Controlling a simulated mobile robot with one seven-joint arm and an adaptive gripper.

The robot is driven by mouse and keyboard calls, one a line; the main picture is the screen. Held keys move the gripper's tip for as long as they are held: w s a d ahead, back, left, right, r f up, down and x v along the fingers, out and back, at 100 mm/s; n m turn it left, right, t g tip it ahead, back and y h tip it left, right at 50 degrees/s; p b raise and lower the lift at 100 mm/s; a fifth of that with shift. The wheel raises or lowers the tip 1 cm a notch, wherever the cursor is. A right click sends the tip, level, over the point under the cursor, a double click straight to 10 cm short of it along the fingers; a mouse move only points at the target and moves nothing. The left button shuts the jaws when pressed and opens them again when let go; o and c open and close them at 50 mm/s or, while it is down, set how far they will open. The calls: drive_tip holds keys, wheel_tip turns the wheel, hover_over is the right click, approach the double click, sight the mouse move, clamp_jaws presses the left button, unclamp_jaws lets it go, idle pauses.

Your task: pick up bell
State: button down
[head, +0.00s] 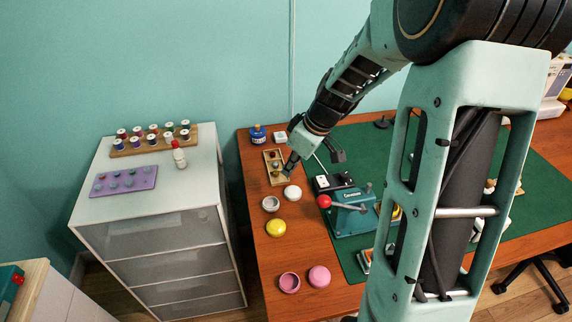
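My gripper (290,167) points down at the left part of the brown desk, over the right edge of a small wooden tray (266,154). Its fingers look close together, but they are too small to tell open from shut. The tray holds a few small items, one reddish and one a dull gold colour. The gold item (277,167) may be the bell, but I cannot be sure at this size. The gripper is right beside it, and I cannot tell whether they touch.
Round containers, white (292,192), grey (271,203), yellow (276,228) and pink (319,276), stand near the desk's left edge. A teal press with a red knob (324,201) stands right of the gripper. A blue bottle (257,134) is behind. Left is a white drawer cabinet (120,208).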

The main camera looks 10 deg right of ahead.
drive_tip(key=shift+s+r, duration=0.35)
drive_tip(key=shift+s, duration=0.4)
drive_tip(key=shift+s+r, duration=0.3)
drive_tip(key=shift+s, duration=0.4)
drive_tip(key=shift+s+r, duration=0.35)
drive_tip(key=shift+s, duration=0.4)
drive_tip(key=c, duration=0.6)
unclamp_jaws()
drive_tip(key=shift+o, duration=0.2)
drive_tip(key=shift+r, duration=0.1)
